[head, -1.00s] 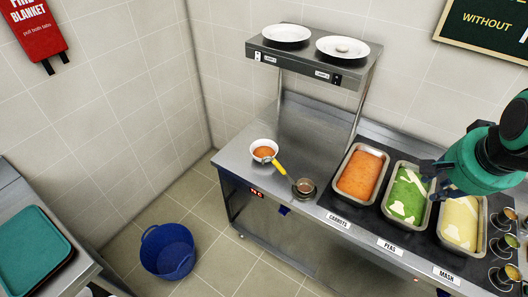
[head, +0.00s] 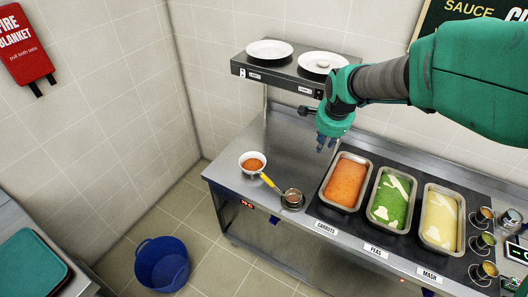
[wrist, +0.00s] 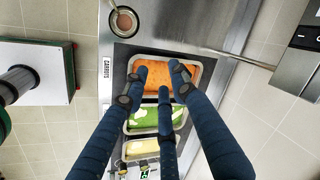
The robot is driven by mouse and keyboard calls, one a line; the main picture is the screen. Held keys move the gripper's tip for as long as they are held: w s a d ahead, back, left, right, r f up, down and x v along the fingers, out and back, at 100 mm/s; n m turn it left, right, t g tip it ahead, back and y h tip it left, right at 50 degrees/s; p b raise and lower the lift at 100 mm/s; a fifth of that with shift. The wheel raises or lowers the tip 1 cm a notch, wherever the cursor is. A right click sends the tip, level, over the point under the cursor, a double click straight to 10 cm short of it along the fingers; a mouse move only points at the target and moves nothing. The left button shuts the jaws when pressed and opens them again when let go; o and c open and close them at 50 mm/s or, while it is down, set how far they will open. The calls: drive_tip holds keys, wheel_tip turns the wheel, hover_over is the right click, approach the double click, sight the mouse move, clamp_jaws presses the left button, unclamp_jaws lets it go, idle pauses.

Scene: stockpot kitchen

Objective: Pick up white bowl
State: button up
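A small white bowl (head: 253,163) with orange food in it stands on the left end of the steel counter in the head view. A yellow-handled utensil (head: 267,181) lies against its right side. My gripper (head: 326,145) is above the counter, to the right of the bowl and over the far side of the carrots tray. In the wrist view, the fingers of my gripper (wrist: 162,78) are spread apart with nothing between them, pointing towards the carrots tray. The bowl does not show in the wrist view.
Trays of carrots (head: 363,196), peas (head: 371,216) and mash (head: 425,232) sit in the counter. A small round pot (head: 292,199) stands right of the bowl. A raised shelf (head: 283,67) with white plates overhangs the back. Counter behind the bowl is clear.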

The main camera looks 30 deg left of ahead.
drive_tip(key=s+a+f+m+p, duration=0.1)
drive_tip(key=a+f+p, duration=0.1)
drive_tip(key=a+f, duration=0.7)
drive_tip(key=s+a+f+m+g+p, duration=0.1)
drive_tip(key=a+f+m+p, duration=0.1)
drive_tip(key=a+f, duration=0.8)
drive_tip(key=a, duration=0.6)
drive_tip(key=shift+s+a, duration=0.2)
drive_tip(key=shift+a, duration=0.15)
drive_tip(key=shift+p+x, duration=0.35)
drive_tip(key=shift+x, duration=3.95)
drive_tip(key=shift+a+f, duration=0.1)
drive_tip(key=shift+x, duration=2.45)
drive_tip(key=shift+a, duration=0.1)
